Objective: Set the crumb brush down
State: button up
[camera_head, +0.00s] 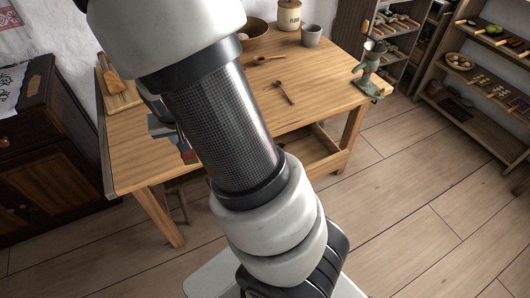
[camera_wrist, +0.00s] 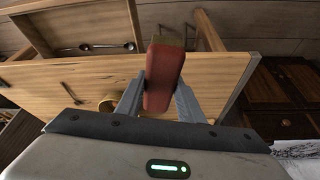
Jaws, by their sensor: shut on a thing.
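The crumb brush (camera_wrist: 162,75) shows in the wrist view as a reddish-brown piece with a tan end, upright in the picture. My gripper (camera_wrist: 160,100) is shut on it, one grey finger on each side. Beyond it is the wooden table (camera_wrist: 215,75), which also shows in the head view (camera_head: 315,90). I cannot tell the exact gap between brush and table. In the head view my arm hides most of the gripper, and a small reddish part shows low beside it.
On the table in the head view are a brown bowl (camera_head: 253,33), a flour canister (camera_head: 289,15), a grey cup (camera_head: 312,36), wooden spoons (camera_head: 283,92), a green grinder (camera_head: 368,68) and a board (camera_head: 122,98). An open drawer (camera_wrist: 80,30) holds silver spoons. A dark cabinet (camera_head: 45,150) stands left.

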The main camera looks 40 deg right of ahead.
jog(key=d+f+m+g+h+b, duration=0.2)
jog(key=d+f+m+g+b, duration=0.3)
jog(key=d+f+m+b, duration=1)
jog(key=shift+m, duration=0.3)
jog(key=x, duration=0.6)
jog(key=p+x, duration=0.1)
jog(key=x, duration=0.5)
jog(key=w+p+x, duration=0.1)
jog(key=x, duration=0.5)
jog(key=shift+a+f, duration=0.15)
jog(key=shift+f, duration=0.05)
jog(key=shift+s+f, duration=0.1)
jog(key=shift+f, duration=0.15)
jog(key=o, duration=1)
